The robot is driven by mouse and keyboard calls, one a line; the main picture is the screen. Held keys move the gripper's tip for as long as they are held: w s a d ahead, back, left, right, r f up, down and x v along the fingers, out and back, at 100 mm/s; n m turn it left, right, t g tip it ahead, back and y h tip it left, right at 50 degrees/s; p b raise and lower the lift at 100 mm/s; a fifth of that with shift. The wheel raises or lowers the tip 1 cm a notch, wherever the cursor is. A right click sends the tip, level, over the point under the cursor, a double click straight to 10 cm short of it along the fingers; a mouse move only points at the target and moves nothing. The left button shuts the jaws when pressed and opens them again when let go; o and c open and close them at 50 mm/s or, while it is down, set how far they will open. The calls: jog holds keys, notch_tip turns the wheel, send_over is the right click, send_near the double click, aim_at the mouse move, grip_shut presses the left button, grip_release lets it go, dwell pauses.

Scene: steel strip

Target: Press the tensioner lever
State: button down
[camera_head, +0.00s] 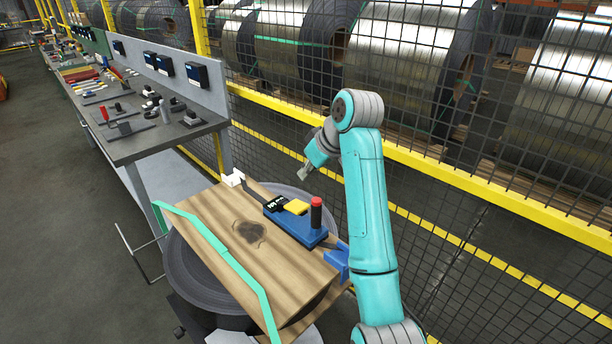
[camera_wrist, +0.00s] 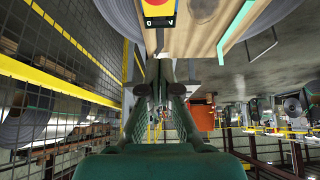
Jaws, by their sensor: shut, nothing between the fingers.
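The blue tensioner (camera_head: 295,226) lies on a wooden board, with a yellow part (camera_head: 297,206) and a small black display (camera_head: 275,204) on top. My gripper (camera_head: 304,173) is shut and empty, above and behind the tool and left of the handle in the head view, apart from both. My gripper also fills the middle of the wrist view (camera_wrist: 166,74).
The wooden board (camera_head: 205,215) rests on a dark round coil, with a green strip (camera_head: 215,243) along its near side. A wire mesh fence (camera_head: 440,215) with yellow rails stands behind. A grey workbench (camera_head: 150,140) with tools stands at left.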

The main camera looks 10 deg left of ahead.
send_over(296, 205)
notch_tip(296, 205, down, 7)
jog(key=shift+a+r, duration=0.1)
jog(key=shift+r, duration=0.05)
jog(key=shift+s+d+f, duration=0.1)
jog(key=shift+d+f, duration=0.05)
jog(key=shift+f, duration=0.4)
jog(key=shift+s+d+f, duration=0.1)
jog(key=shift+d+f, duration=0.05)
jog(key=shift+f, duration=1.05)
jog(key=shift+d, duration=0.1)
jog(key=shift+s+d+f, duration=0.2)
jog(key=shift+s+f, duration=0.05)
jog(key=shift+f, duration=0.15)
jog(key=shift+r, duration=0.1)
jog(key=v, duration=1.2)
